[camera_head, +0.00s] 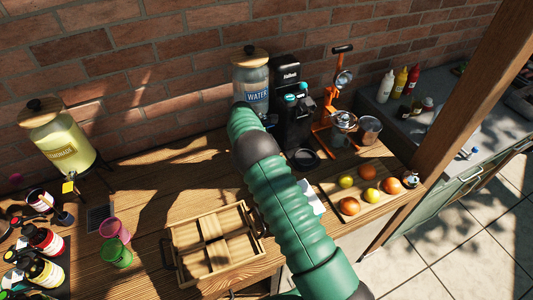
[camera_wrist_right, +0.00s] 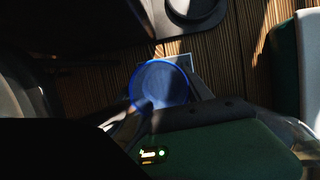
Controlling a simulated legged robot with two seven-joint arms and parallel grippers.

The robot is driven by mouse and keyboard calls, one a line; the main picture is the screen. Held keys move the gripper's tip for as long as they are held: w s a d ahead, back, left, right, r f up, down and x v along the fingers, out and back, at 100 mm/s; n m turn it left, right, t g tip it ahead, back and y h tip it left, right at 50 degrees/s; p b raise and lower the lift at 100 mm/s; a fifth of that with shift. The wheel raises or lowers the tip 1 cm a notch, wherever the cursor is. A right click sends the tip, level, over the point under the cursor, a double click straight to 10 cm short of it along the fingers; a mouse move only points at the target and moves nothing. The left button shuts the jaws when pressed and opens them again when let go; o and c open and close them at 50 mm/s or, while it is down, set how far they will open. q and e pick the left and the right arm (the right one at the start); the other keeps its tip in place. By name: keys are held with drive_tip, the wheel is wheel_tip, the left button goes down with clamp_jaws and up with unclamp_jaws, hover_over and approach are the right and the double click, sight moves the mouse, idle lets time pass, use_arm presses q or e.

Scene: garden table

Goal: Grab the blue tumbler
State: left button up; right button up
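The blue tumbler (camera_wrist_right: 160,86) shows in the right wrist view, seen from above with its round rim facing the camera. It stands out against a slatted wooden surface. My right gripper (camera_wrist_right: 163,108) is at the tumbler, with dark finger parts on both sides of it. Shadow hides whether the fingers press on it. In the head view my green right arm reaches up to the water dispenser (camera_head: 252,78) and covers the tumbler and the gripper. My left gripper is in neither view.
A black coffee machine (camera_head: 291,110) and an orange juicer (camera_head: 331,110) stand right of the arm. A wooden crate (camera_head: 179,241), a pink tumbler (camera_head: 114,229) and a green tumbler (camera_head: 117,254) are to the left. A fruit board (camera_head: 376,208) lies at the right.

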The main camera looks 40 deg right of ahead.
drive_tip(key=c, duration=0.5)
drive_tip(key=shift+a+r, duration=0.15)
drive_tip(key=shift+a, duration=0.15)
drive_tip(key=c, duration=0.5)
